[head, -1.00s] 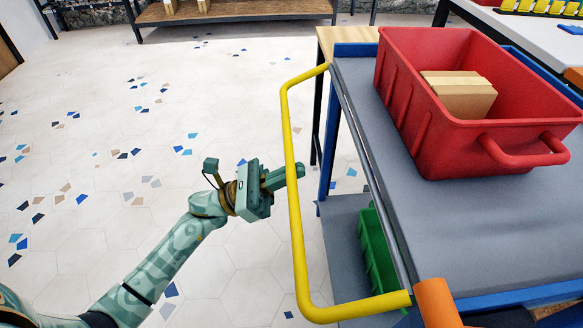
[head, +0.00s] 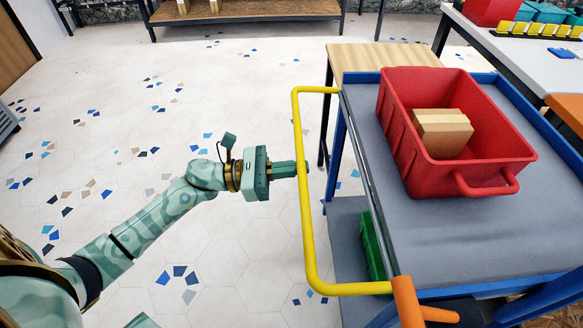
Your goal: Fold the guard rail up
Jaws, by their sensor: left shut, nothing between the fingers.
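The yellow guard rail (head: 306,215) is a U-shaped bar on the left side of the blue-framed cart (head: 430,235). It sticks out to the left of the cart's edge, its two ends meeting the cart at the far and near corners. My left gripper (head: 300,169) is shut and empty. Its fingertips are at the rail's long bar, about halfway along; I cannot tell whether they touch it. My right gripper is not in view.
A red bin (head: 415,165) with a cardboard box (head: 442,134) stands on the cart top. A green bin (head: 374,247) sits on the lower shelf. An orange handle (head: 408,303) is at the near corner. The floor left of the cart is clear.

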